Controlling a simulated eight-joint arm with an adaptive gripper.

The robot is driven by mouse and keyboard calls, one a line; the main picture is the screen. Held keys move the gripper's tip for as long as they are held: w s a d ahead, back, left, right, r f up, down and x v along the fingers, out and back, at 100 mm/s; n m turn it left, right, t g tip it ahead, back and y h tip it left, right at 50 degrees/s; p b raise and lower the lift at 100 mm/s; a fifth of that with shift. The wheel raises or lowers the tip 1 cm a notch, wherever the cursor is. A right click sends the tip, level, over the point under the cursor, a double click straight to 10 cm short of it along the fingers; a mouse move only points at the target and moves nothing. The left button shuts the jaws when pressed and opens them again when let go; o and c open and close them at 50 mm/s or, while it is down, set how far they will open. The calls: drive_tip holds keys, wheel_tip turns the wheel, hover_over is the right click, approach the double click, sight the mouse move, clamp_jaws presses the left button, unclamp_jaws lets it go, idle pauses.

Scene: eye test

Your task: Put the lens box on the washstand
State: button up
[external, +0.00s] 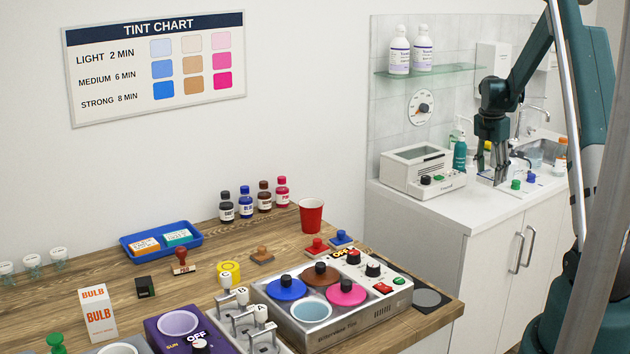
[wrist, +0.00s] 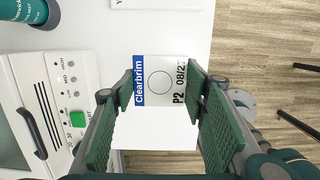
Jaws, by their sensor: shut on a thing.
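The lens box (wrist: 167,82) is a small white carton with a blue "Clearbrim" strip and the print "P2 08/2", partly cut off by a finger. In the wrist view my gripper (wrist: 160,95) is shut on it, with a green-padded finger on each side. In the external view my gripper (external: 490,172) points down at the washstand (external: 482,213), a white cabinet with a worktop and a sink. The box is mostly hidden by the fingers there. I cannot tell whether it touches the worktop or hangs just above it.
A white device (external: 422,170) with a lid stands left of my gripper, with a teal bottle (external: 460,153) behind. Green (external: 516,184) and blue (external: 531,178) caps lie close on the right. The worktop's front strip is clear. A wooden table (external: 225,245) holds many items.

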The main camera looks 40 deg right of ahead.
sight(490, 175)
drive_tip(key=shift+f, duration=1.4)
drive_tip(key=shift+f, duration=0.15)
drive_tip(key=shift+f, duration=1.75)
drive_tip(key=shift+f, duration=0.15)
drive_tip(key=o, duration=0.9)
drive_tip(key=shift+r, duration=0.2)
drive_tip(key=r, duration=0.4)
drive_tip(key=a+r, duration=0.1)
drive_tip(key=r, duration=0.6)
drive_tip(key=shift+a+r, duration=0.4)
